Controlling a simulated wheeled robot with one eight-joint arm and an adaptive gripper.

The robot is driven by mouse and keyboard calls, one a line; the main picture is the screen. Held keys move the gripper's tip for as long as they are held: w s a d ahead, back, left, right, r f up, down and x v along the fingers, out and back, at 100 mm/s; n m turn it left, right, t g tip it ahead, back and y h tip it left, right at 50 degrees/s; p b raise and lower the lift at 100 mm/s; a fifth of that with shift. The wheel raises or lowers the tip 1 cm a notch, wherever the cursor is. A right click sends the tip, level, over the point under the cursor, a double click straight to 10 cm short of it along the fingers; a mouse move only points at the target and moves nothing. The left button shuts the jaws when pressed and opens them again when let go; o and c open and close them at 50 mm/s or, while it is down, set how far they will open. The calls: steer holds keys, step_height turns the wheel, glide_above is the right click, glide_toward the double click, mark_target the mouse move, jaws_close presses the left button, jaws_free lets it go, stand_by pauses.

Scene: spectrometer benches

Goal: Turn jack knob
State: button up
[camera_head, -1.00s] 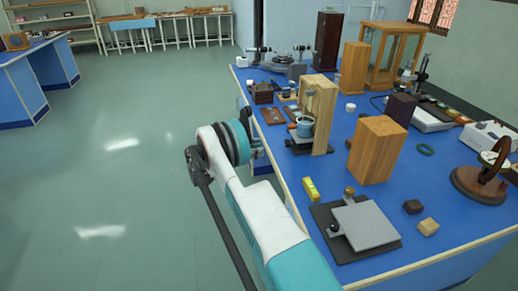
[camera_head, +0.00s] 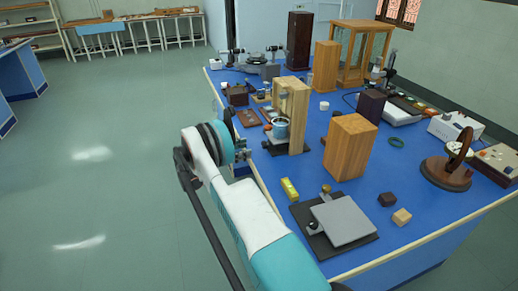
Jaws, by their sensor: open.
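A jack with a flat grey top plate (camera_head: 345,219) sits on a black base at the near end of the blue bench. A small dark knob (camera_head: 312,226) shows at its left side, and a brass-coloured knob (camera_head: 326,189) stands at its back edge. A second low dark stand (camera_head: 290,147) sits under a blue cup (camera_head: 280,129) in a wooden frame, with a small dark knob at its left. My gripper (camera_head: 242,151) is mostly hidden beyond my teal wrist, by the bench's left edge. It is open, apart from both stands.
A yellow block (camera_head: 290,188) lies left of the grey-topped jack. A tall wooden block (camera_head: 350,147) stands behind it. Two small cubes, one dark (camera_head: 387,199) and one light (camera_head: 402,216), lie to its right. The floor left of the bench (camera_head: 90,200) is clear.

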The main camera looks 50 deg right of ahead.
mark_target(263, 145)
steer(key=b+x, duration=0.2)
steer(key=x, duration=0.5)
steer(key=shift+s+d, duration=0.1)
steer(key=shift+d, duration=0.1)
steer(key=c, duration=1.1)
steer(key=shift+o, duration=0.2)
